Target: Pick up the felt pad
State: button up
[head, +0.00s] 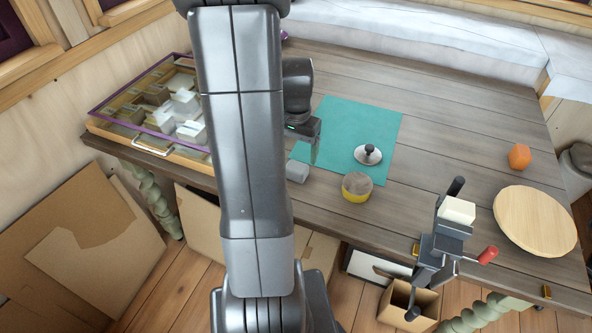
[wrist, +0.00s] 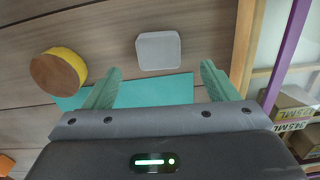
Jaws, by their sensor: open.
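A small pale grey, rounded-square block that looks like the felt pad (wrist: 158,50) lies flat on the wooden table. In the head view the felt pad (head: 297,172) sits by the table's front edge, left of the teal mat and partly beside my arm. My gripper (wrist: 160,68) is open and empty in the wrist view, its two green fingers apart, with the pad beyond and between the line of their tips. In the head view my gripper (head: 314,155) is above the table close to the pad. I cannot tell its exact height.
The teal mat (head: 345,125) bears a dark-knobbed metal lid (head: 368,155). A yellow, brown-topped round thing (head: 356,188) stands near the pad. A purple-edged glass-topped case (head: 103,130) is at left. A vise (head: 436,255), round board (head: 535,221) and orange object (head: 519,156) are at right.

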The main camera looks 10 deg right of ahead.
aim_at(297, 166)
jog(key=shift+d+f, duration=0.1)
jog(key=shift+f, duration=3.35)
jog(key=c, duration=1.1)
